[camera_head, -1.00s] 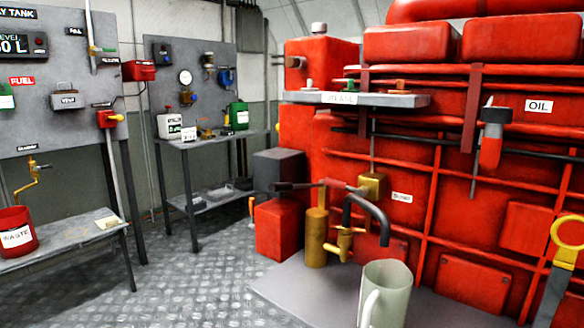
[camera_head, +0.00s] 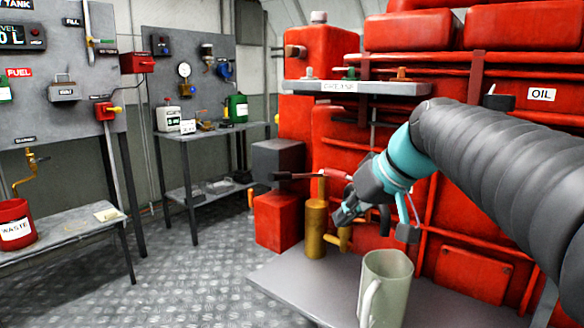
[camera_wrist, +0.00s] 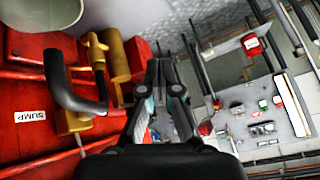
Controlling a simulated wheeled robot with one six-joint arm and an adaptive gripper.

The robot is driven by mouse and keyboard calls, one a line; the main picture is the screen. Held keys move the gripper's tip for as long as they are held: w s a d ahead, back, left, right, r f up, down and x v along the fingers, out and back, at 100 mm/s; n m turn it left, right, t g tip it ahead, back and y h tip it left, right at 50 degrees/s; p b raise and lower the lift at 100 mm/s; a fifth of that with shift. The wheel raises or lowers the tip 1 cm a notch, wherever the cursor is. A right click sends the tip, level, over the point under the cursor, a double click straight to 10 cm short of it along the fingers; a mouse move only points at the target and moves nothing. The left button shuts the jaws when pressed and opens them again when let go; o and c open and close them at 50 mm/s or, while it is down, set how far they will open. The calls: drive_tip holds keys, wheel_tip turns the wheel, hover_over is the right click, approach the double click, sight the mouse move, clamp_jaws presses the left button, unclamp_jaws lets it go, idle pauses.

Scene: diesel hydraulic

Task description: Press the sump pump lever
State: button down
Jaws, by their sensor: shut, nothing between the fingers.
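The brass sump pump (camera_head: 316,232) stands on the grey plinth by the red engine. Its lever (camera_head: 300,176), with a dark grip and red part, sticks out to the left, roughly level. My gripper (camera_head: 340,217) is shut and empty, in front of the pump's right side and below the lever in the picture; I cannot tell if it touches. In the wrist view the shut fingers (camera_wrist: 165,66) lie beside the brass pump (camera_wrist: 118,60) and the black curved spout (camera_wrist: 62,88). The SUMP label (camera_wrist: 30,116) is at the left. My gripper hides part of the lever there.
A pale jug (camera_head: 386,290) stands on the plinth (camera_head: 320,285) in front of the pump. A grey shelf (camera_head: 400,88) juts out above the lever. A grey block on a red box (camera_head: 280,222) is left of the pump. Floor to the left is clear.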

sight(300, 175)
drive_tip(key=w+a+r+n+y, duration=0.2)
drive_tip(key=w+r+n+y, duration=0.2)
drive_tip(key=w+r, duration=0.5)
drive_tip(key=w+n, duration=0.1)
drive_tip(key=w, duration=0.3)
drive_tip(key=shift+a+r+y+b, duration=0.25)
drive_tip(key=shift+a+y+b, duration=0.05)
drive_tip(key=shift+a, duration=0.05)
drive_tip(key=x, duration=1)
drive_tip(key=shift+f, duration=0.1)
